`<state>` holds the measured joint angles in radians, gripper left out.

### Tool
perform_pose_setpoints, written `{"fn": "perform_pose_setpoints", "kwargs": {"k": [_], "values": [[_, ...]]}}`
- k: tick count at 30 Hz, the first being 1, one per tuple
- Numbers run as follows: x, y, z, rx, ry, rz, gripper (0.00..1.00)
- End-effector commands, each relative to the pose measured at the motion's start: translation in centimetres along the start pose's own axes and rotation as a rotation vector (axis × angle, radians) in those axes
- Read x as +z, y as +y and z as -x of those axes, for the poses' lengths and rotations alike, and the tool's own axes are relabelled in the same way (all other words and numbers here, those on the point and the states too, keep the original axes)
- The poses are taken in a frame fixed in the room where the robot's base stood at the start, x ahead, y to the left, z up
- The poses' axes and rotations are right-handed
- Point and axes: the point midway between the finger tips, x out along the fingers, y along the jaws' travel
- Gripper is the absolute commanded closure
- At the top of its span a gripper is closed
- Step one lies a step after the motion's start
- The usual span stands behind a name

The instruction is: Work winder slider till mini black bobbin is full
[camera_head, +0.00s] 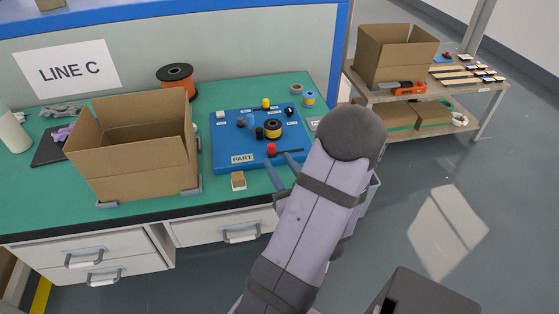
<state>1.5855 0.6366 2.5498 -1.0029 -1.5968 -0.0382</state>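An open cardboard box (135,160) stands left of the board. An orange cable spool (175,83) stands behind it. A small brown and white block (238,180) lies at the bench front. Small rolls (308,98) lie at the rear right. A shelf (480,100) stands farther right.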

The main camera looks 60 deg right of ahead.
Motion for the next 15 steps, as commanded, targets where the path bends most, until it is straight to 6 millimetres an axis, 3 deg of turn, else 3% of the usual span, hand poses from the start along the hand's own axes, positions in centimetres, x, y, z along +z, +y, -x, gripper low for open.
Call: {"fn": "perform_pose_setpoints", "kwargs": {"k": [8,11,15], "values": [[-0.2,0.0,0.0,0.0,0.0,0.0,0.64],[-1.0,-0.1,-0.1,-0.004,0.0,0.0,0.64],[-3.6,-0.6,-0.3,-0.015,0.001,0.001,0.64]]}}
